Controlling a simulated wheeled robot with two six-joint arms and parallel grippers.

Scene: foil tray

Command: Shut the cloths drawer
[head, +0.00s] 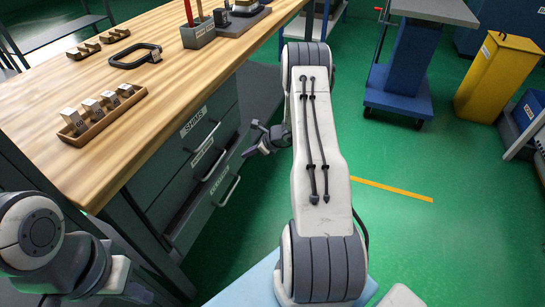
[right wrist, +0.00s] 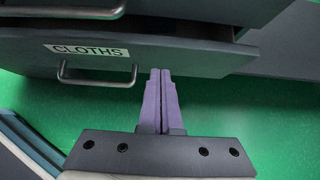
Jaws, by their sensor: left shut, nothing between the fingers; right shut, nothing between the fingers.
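The cloths drawer (right wrist: 200,58) shows its labelled front and metal bar handle (right wrist: 95,80) in the right wrist view. It stands out past the drawer above, with a dark gap behind its top edge, so it is partly open. In the head view it is the lowest drawer (head: 215,196) of the bench. My right gripper (right wrist: 160,72) is shut and empty, its purple fingers pointing at the drawer front beside the handle's right end; I cannot tell whether they touch. It also shows small in the head view (head: 250,150). My left gripper (head: 138,293) is low at the left, away from the drawer.
The wooden bench top (head: 150,95) holds a block tray (head: 100,112), a black clamp (head: 135,56) and a tool holder (head: 198,33). The shims drawer (head: 195,125) is above. A blue cart (head: 400,85) and yellow bin (head: 497,78) stand at the right. Green floor is clear between.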

